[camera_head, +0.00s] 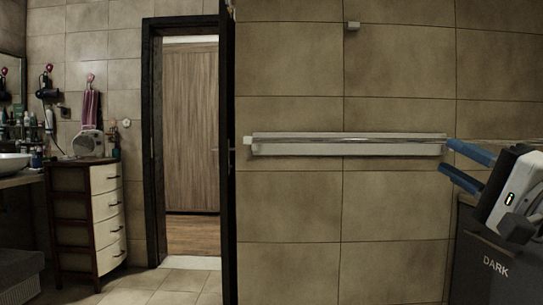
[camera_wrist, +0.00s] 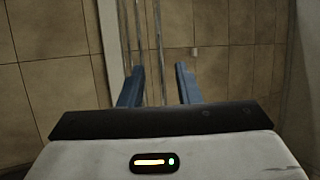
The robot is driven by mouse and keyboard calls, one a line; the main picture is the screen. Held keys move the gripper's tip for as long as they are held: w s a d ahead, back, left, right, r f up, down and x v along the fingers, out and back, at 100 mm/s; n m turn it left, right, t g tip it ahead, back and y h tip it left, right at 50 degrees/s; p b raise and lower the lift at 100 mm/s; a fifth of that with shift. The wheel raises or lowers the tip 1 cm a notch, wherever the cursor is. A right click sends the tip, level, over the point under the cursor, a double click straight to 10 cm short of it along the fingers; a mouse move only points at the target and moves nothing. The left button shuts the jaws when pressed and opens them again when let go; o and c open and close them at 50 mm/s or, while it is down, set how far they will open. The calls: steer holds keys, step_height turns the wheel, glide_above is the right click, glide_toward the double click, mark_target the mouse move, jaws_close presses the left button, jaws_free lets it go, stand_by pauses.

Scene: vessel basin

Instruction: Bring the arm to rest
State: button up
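My gripper (camera_head: 454,161) is at the right side of the head view, with its two blue fingers pointing left. The fingers stand apart with nothing between them. In the wrist view my gripper (camera_wrist: 158,88) also shows its blue fingers spread wide, with only the tiled wall and a rail behind them. The gripper's pale body with a small lit indicator fills the bottom of the wrist view.
A long metal rail (camera_head: 350,146) on the tiled wall ends close to my fingertips in the head view. A dark bin (camera_head: 490,270) marked "DARK" stands below my gripper. A doorway, a drawer cabinet (camera_head: 108,218) and a basin (camera_head: 13,162) are at left.

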steer(key=w+a+f+n+g+y+p, duration=0.1)
steer(key=w+a+f+g+p, duration=0.1)
steer(key=a+f+g+p, duration=0.5)
steer(key=w+a+n+g+p, duration=0.15)
steer(key=a+g+p, duration=0.35)
steer(key=a+p, duration=0.6)
steer(key=s+r+n+g+h+p, duration=0.1)
steer(key=s+n+g+h+p, duration=0.5)
steer(key=p, duration=1.5)
steer(key=s+n+h, duration=0.2)
steer(key=s+n, duration=0.1)
steer(key=n, duration=0.1)
steer(key=shift+s+r+g, duration=0.25)
steer(key=shift+s+g, duration=0.15)
steer(key=shift+w, duration=0.1)
